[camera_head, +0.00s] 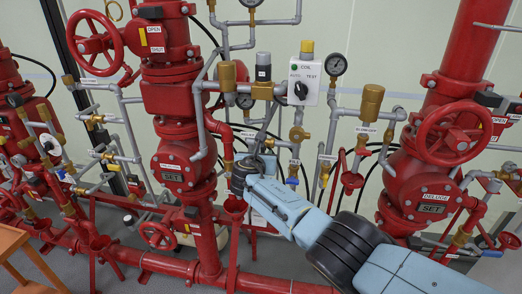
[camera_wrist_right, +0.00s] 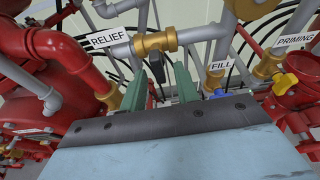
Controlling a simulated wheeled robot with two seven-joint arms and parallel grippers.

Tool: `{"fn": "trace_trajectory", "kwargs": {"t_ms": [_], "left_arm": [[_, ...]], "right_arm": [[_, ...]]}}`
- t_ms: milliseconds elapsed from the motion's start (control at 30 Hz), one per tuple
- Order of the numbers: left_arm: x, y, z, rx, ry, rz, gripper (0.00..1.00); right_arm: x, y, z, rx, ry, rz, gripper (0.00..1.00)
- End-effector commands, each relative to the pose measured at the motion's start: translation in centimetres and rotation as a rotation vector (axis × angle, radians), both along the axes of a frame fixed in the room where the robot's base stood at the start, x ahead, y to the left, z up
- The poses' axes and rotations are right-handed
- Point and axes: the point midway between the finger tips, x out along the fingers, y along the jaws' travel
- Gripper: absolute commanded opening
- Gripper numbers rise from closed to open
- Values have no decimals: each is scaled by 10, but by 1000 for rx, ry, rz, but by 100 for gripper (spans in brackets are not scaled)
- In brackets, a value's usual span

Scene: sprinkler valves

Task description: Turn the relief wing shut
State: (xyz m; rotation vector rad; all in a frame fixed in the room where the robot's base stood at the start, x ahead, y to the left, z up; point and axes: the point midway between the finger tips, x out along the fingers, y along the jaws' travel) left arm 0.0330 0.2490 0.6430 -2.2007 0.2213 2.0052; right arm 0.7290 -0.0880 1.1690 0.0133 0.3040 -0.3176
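The brass relief valve (camera_wrist_right: 156,42) sits on a grey pipe beside the RELIEF label (camera_wrist_right: 110,38) in the right wrist view. A small dark wing (camera_wrist_right: 157,68) hangs below its body, largely hidden lower down. My right gripper (camera_wrist_right: 160,80) reaches up to it with its two green fingers apart, one on each side of the wing. I see no clear contact between fingers and wing. In the head view my right gripper (camera_head: 256,164) is at the pipes in the middle, and it hides most of the relief valve. My left gripper is not in view.
The FILL valve's blue handle (camera_wrist_right: 222,94) and the PRIMING valve's yellow handle (camera_wrist_right: 286,82) are close on the right. A red flanged body (camera_wrist_right: 70,65) is close on the left. The control box (camera_head: 305,82) and gauges stand above. An orange stool (camera_head: 20,245) is at lower left.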

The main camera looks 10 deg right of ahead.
Motion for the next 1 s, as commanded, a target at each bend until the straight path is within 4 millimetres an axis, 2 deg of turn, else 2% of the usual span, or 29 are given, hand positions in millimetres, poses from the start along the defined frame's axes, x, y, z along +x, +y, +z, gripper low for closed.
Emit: {"fn": "trace_trajectory", "kwargs": {"t_ms": [200,433,500,633,800,1000], "left_arm": [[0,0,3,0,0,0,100],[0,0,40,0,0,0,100],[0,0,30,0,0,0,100],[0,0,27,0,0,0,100],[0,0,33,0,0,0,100],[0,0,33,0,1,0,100]], "right_arm": [[-2,1,1,-3,1,1,31],[-25,9,6,-2,3,3,31],[-31,11,0,-1,-3,2,31],[-44,15,-1,-1,-1,1,31],[-62,21,1,-4,0,2,31],[-67,22,1,-4,0,0,31]]}}
